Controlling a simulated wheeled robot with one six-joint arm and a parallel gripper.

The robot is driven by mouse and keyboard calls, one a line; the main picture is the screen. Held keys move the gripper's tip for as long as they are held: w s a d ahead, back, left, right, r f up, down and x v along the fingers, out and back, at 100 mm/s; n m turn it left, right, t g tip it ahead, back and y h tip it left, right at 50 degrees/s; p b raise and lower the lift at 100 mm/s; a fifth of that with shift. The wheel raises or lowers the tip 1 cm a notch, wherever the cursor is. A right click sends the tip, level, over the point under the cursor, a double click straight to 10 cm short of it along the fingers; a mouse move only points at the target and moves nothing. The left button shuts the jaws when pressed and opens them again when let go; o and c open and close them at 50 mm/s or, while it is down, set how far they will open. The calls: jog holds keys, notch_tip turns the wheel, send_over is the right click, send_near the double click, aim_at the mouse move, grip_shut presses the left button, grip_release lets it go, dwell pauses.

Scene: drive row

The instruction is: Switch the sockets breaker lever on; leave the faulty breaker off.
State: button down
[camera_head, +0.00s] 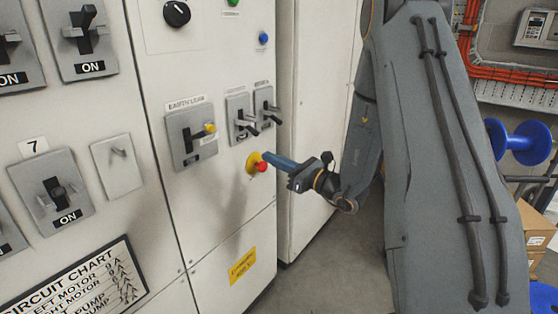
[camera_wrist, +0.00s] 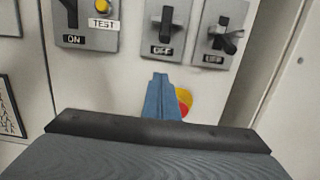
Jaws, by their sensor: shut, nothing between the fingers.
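Two small grey breakers sit side by side: a middle one (camera_head: 241,119) and a right one (camera_head: 265,107). Their name labels are too small to read, so I cannot tell which is sockets or faulty. In the wrist view the middle breaker (camera_wrist: 165,29) has a black lever and an OFF plate. The right breaker (camera_wrist: 219,35) also has a black lever and a plate that seems to read OFF. My gripper (camera_head: 270,158) has its blue fingers shut and empty, below the breakers. The fingertips (camera_wrist: 160,78) show just under the middle breaker, apart from its lever.
A red stop button (camera_head: 262,167) on a yellow base is close by the fingers. The earth leakage breaker (camera_head: 191,134), with a yellow test button, is to the left and shows ON. Larger ON breakers (camera_head: 55,190) fill the left panel. Floor is clear beside the cabinet.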

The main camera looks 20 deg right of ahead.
aim_at(249, 127)
jog(key=shift+w+a+r+p, duration=0.4)
jog(key=shift+w+r, duration=0.1)
jog(key=shift+r, duration=0.2)
jog(key=shift+w+a+r+p, duration=0.4)
jog(key=shift+w+r, duration=0.1)
jog(key=shift+r, duration=0.15)
jog(key=shift+w+a+r+p, duration=0.3)
jog(key=shift+w+r+p, duration=0.15)
jog(key=shift+r, duration=0.25)
